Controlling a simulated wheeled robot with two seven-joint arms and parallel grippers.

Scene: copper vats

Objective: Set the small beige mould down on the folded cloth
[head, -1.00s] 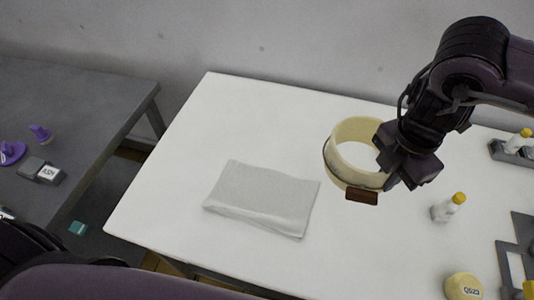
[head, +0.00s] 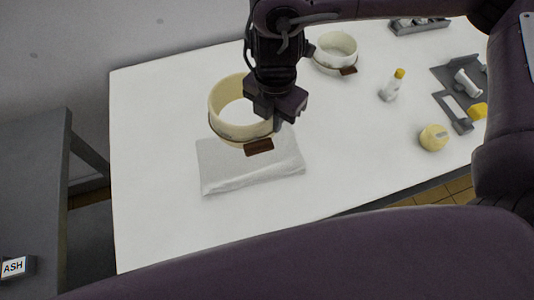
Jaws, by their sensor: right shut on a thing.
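The beige mould (head: 226,128) is a round, open ring with a thin band and a brown tag on its front, in the head view left of centre. My right gripper (head: 274,122) is shut on its right-hand wall, coming from above. The mould is roughly upright and overlaps the back part of the folded cloth (head: 255,172) in the picture. It looks held above the cloth, but the gap is hard to judge. The cloth is pale grey and lies flat on the white table; the mould hides part of its back edge. My left gripper is not in view.
A second, paler mould (head: 336,50) with a brown tag stands behind to the right. A yellow-capped bottle (head: 392,88), a round yellow piece (head: 433,137) and a grey holder (head: 458,115) stand at right. The white table (head: 150,120) is clear left of the cloth.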

